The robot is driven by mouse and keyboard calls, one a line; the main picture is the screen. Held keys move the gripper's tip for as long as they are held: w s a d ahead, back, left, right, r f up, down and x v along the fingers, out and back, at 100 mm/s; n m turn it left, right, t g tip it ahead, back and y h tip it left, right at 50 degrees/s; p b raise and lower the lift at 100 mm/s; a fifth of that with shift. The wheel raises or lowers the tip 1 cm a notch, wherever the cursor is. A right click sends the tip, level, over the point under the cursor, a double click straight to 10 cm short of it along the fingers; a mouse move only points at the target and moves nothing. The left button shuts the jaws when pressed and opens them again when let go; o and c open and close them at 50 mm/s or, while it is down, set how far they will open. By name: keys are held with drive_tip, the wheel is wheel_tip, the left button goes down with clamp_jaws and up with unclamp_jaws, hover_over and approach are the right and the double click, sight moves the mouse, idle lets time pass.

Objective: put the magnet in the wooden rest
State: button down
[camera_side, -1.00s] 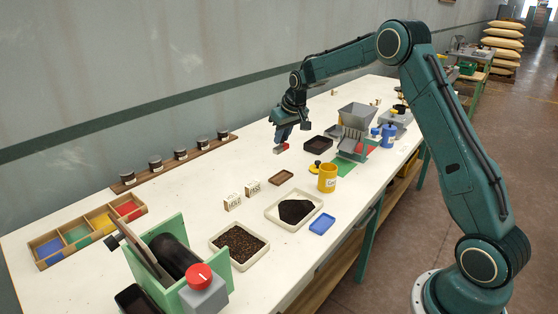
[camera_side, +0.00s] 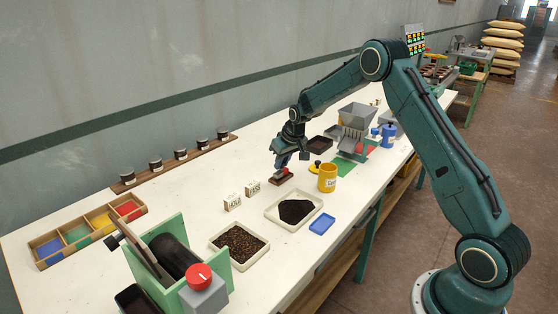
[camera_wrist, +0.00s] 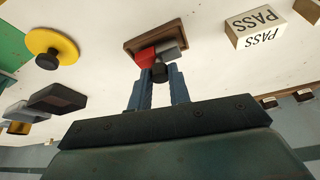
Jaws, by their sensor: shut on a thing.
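The magnet is a small red and grey block (camera_wrist: 146,55) with a dark grip piece. My gripper (camera_wrist: 159,76) is shut on that dark piece, and the block sits just beyond the fingertips. The wooden rest (camera_wrist: 134,46) is a shallow brown tray on the white table. In the wrist view the magnet overlaps the rest's near part. In the side view my gripper (camera_side: 281,162) is right over the rest (camera_side: 274,181), with the magnet low at it. I cannot tell whether the magnet touches the rest's floor.
A yellow disc with a black knob (camera_wrist: 52,46) and a yellow cup (camera_side: 327,179) are on the other side. A white tray of black powder (camera_side: 272,209) lies nearer the camera.

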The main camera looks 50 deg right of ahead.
drive_tip(key=shift+f, duration=0.3)
drive_tip(key=shift+f, duration=0.15)
drive_tip(key=c, duration=1.3)
unclamp_jaws()
drive_tip(key=v, duration=1.2)
drive_tip(key=shift+a+r, duration=0.15)
drive_tip(key=shift+r, duration=0.05)
